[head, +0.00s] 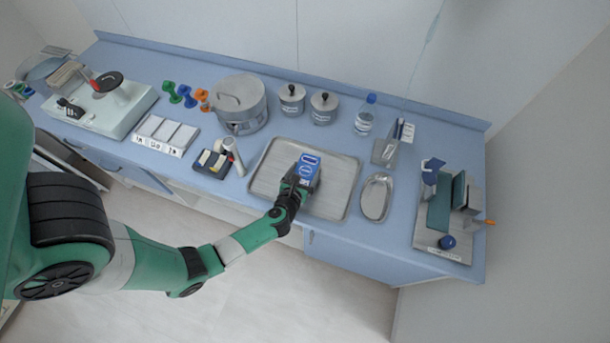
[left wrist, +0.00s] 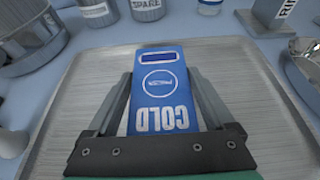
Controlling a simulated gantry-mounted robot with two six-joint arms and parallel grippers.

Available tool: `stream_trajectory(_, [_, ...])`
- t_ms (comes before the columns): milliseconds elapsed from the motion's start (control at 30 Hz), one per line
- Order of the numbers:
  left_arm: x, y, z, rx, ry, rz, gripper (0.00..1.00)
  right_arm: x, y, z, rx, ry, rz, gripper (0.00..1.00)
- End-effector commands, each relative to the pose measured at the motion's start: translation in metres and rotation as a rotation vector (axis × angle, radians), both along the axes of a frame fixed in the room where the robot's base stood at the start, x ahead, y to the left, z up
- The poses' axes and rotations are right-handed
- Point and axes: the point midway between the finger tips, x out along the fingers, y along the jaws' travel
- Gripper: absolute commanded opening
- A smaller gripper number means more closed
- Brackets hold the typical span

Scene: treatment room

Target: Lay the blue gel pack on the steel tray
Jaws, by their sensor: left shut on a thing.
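The blue gel pack (head: 308,165) is a flat blue slab with white lettering. In the left wrist view the gel pack (left wrist: 160,85) reads "COLD" and sits between the two fingers. My left gripper (head: 298,184) is shut on it, over the middle of the steel tray (head: 337,188). The tray (left wrist: 75,110) spreads out beneath and around the pack in the left wrist view. I cannot tell whether the pack touches the tray. My right gripper is not in view.
A kidney dish (head: 375,198) lies right of the tray. A steel pot (head: 239,103), two lidded jars (head: 291,99) and a bottle (head: 365,115) stand behind. A black organiser (head: 212,163) is at the left. A stand (head: 440,215) is at the far right.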

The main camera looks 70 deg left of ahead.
Motion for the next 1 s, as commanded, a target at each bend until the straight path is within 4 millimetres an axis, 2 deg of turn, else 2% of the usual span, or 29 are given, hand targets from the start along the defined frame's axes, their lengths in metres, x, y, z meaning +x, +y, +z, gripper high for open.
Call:
stream_trajectory(33, [0.0,0.0,-0.015,0.001,0.001,-0.002,0.12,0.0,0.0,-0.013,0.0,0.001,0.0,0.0])
stream_trajectory(67, [0.001,0.0,-0.017,0.0,0.0,-0.001,0.12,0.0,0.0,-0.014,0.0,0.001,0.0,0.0])
stream_trajectory(267, [0.001,0.0,-0.014,0.001,-0.002,-0.001,0.12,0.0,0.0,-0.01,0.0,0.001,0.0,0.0])
stream_trajectory(433, [0.001,0.0,-0.019,0.002,-0.001,-0.001,0.12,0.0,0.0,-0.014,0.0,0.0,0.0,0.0])
stream_trajectory(467, [0.0,0.0,-0.018,0.001,0.0,0.0,0.92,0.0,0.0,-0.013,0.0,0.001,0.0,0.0])
stream_trajectory(500, [0.0,0.0,-0.017,0.001,0.0,0.0,1.0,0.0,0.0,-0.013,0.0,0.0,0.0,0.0])
stream_trajectory(800, [0.0,-0.001,-0.012,0.001,-0.001,0.0,1.0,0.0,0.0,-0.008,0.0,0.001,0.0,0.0])
stream_trajectory(1000, [-0.019,-0.025,0.001,0.0,0.002,-0.006,1.0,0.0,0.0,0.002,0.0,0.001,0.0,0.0])
